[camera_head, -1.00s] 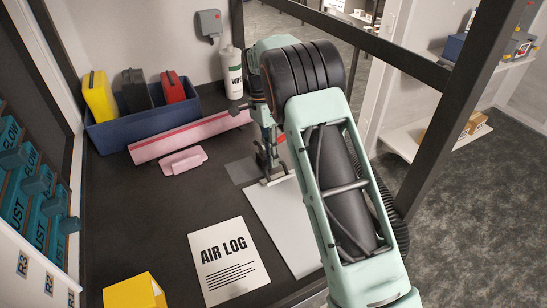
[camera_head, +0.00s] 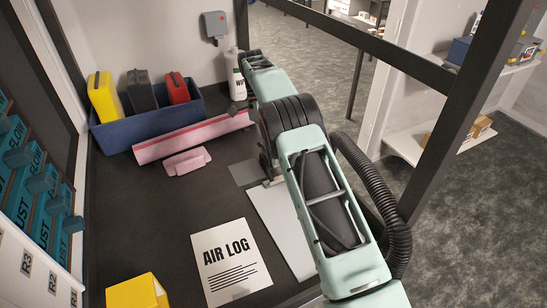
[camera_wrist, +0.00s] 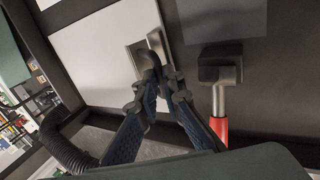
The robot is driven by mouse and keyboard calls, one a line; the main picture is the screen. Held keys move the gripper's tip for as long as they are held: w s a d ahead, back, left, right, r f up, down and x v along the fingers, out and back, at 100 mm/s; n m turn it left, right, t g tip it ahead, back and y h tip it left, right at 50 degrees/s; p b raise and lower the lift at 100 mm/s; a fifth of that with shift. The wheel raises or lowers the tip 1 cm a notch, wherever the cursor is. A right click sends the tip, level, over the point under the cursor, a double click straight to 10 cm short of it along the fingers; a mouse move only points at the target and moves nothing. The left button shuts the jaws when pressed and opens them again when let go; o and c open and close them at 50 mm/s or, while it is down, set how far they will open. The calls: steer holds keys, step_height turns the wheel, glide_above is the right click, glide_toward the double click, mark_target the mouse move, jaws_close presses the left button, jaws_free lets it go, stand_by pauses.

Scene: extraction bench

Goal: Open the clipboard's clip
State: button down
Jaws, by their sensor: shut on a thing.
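The clipboard (camera_head: 281,232), a pale board with a metal clip, lies on the dark bench in the head view, partly behind my arm. In the wrist view the clipboard (camera_wrist: 105,50) fills the upper left. Its clip (camera_wrist: 137,57) shows as metal plates at the board's edge. My gripper (camera_wrist: 156,72) has its dark blue fingers drawn together at the clip, shut on its metal part. How far the clip's jaw stands from the board cannot be told. In the head view my arm mostly hides the gripper and clip.
A red-handled tool with a dark head (camera_wrist: 220,72) lies right of the clip. A dark post (camera_head: 467,115) stands right.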

steer(key=shift+s+f, duration=0.15)
steer(key=shift+f, duration=0.15)
steer(key=c, duration=2.2)
jaws_free()
steer(key=shift+o, duration=0.8)
steer(key=shift+r, duration=0.15)
steer(key=shift+r, duration=0.1)
steer(key=shift+s+d+r+t, duration=0.1)
steer(key=shift+s+r+t, duration=0.1)
steer(key=shift+t, duration=0.2)
